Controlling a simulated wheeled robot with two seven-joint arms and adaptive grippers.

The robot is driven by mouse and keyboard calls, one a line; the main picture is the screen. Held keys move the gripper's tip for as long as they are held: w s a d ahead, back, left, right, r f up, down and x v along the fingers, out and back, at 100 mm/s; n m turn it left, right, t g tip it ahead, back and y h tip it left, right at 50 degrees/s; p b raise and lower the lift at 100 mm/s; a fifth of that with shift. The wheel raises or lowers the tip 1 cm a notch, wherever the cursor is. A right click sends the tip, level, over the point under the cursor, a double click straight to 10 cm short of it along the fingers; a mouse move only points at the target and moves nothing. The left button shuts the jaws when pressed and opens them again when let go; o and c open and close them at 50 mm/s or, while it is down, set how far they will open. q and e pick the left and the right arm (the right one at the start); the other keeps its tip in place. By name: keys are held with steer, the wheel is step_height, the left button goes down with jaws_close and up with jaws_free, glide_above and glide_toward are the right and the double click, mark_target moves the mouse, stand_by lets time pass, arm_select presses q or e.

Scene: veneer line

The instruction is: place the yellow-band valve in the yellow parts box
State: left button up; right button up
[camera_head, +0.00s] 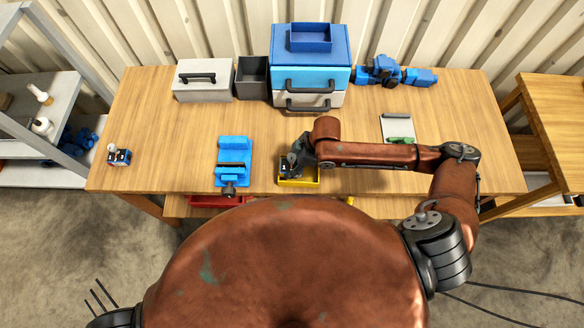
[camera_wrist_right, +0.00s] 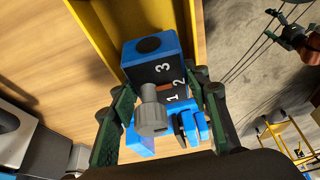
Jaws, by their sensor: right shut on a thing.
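My right gripper (camera_head: 292,161) is over the yellow parts box (camera_head: 309,182) at the table's front edge. In the wrist view its two fingers (camera_wrist_right: 163,92) are shut on a valve (camera_wrist_right: 152,55). The valve has a blue body, a black face marked 1, 2, 3 and a grey knob. A small orange-brown mark shows on it; I cannot make out a clear yellow band. A yellow box wall (camera_wrist_right: 188,20) shows close behind it. Whether the valve touches the box floor cannot be told. A second blue-and-black valve (camera_head: 119,157) stands at the table's left end. My left gripper is out of view.
A blue vise (camera_head: 234,160) stands left of the yellow box. Behind are a grey case (camera_head: 204,91), a dark open bin (camera_head: 252,86) and a blue drawer cabinet (camera_head: 310,72). Blue parts (camera_head: 385,72) lie back right. A tray with a green item (camera_head: 398,126) is at right.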

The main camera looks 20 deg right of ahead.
mark_target(292, 168)
steer(key=shift+w+d+f, duration=0.15)
steer(key=shift+w+f, duration=0.1)
steer(key=shift+f, duration=1.5)
steer(key=shift+f, duration=0.15)
steer(key=o, duration=1.3)
steer(key=shift+s, duration=0.1)
steer(key=shift+c, duration=0.2)
steer(key=v, duration=1.2)
steer(key=shift+p, duration=0.3)
